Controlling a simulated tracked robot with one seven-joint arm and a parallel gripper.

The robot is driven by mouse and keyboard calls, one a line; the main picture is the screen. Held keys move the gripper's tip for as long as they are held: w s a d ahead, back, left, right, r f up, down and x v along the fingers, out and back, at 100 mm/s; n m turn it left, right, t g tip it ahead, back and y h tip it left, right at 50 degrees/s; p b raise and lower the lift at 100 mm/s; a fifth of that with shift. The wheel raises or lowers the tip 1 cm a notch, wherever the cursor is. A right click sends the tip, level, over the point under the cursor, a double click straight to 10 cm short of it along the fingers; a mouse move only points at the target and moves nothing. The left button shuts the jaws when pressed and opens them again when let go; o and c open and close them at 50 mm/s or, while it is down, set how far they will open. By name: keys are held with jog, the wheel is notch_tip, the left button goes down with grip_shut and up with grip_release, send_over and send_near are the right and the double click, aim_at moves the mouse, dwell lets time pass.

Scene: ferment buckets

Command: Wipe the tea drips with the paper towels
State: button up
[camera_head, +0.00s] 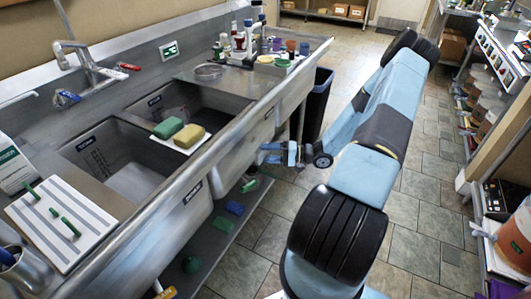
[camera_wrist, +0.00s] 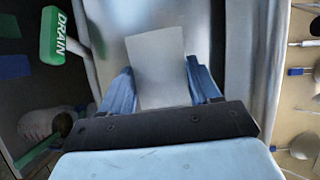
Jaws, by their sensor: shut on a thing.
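My gripper (camera_head: 288,153) is beside the front of the steel sink, right of the basins. In the wrist view its two blue fingers (camera_wrist: 160,82) are shut on a flat white sheet that looks like a paper towel (camera_wrist: 158,58). The sheet sticks out past the fingertips. In the head view I cannot make out the sheet in the gripper. I cannot pick out any tea drips in either view.
The steel sink (camera_head: 238,126) has two basins, with green (camera_head: 167,128) and yellow (camera_head: 188,136) sponges on its edge. Bottles and jars crowd its far end. A dark bin (camera_head: 317,105) stands beyond my gripper. The tiled floor (camera_head: 425,180) is open.

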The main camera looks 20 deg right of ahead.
aim_at(263, 155)
jog(key=shift+s+d, duration=0.9)
jog(key=shift+s, duration=0.3)
